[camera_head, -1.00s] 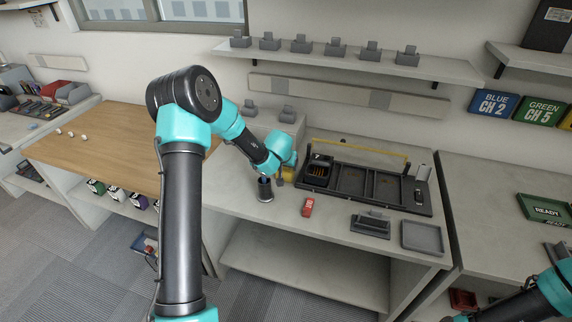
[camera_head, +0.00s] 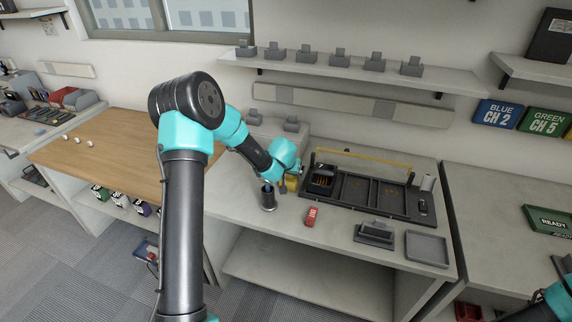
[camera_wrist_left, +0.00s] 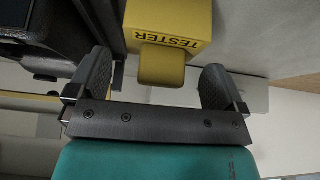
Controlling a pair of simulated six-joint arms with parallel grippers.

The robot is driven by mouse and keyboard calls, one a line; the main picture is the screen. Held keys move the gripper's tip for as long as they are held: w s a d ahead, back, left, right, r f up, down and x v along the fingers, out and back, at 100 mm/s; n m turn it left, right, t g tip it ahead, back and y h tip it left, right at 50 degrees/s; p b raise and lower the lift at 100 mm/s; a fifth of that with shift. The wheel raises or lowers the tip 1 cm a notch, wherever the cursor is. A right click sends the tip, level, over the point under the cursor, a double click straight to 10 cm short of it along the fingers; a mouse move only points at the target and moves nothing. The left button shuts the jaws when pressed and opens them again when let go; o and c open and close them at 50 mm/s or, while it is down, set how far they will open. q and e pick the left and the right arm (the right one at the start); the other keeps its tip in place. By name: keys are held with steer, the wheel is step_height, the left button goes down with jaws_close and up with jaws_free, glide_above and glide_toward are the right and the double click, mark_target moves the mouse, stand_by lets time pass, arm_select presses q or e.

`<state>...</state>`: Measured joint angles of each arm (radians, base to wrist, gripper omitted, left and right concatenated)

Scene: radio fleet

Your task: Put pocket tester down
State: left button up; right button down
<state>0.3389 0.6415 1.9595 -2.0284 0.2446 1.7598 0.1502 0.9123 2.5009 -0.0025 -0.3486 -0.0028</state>
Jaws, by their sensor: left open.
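The yellow pocket tester (camera_wrist_left: 170,28) shows in the left wrist view with the word TESTER on its edge. In the head view only a small yellow part of it (camera_head: 291,184) shows beside my left gripper (camera_head: 284,186), at the left end of the grey tray. My left gripper (camera_wrist_left: 155,80) is open. The tester's narrower yellow end sits between the two fingers, with gaps on both sides. The rest of the tester lies beyond the fingertips. My right arm shows only at the lower right corner of the head view, and its gripper is out of view.
A dark cup (camera_head: 268,197) stands close to my left gripper. A red device (camera_head: 312,216) lies to its right. The compartmented grey tray (camera_head: 372,210) has a black insert and a yellow bar. A dark stand (camera_head: 374,234) and an empty tray (camera_head: 427,248) are at the front right.

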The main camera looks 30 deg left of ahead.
arm_select(q)
steer(key=v, duration=1)
steer(key=shift+s+r, duration=0.25)
steer(key=shift+r, duration=0.05)
steer(key=c, duration=0.9)
steer(key=shift+w+a, duration=0.1)
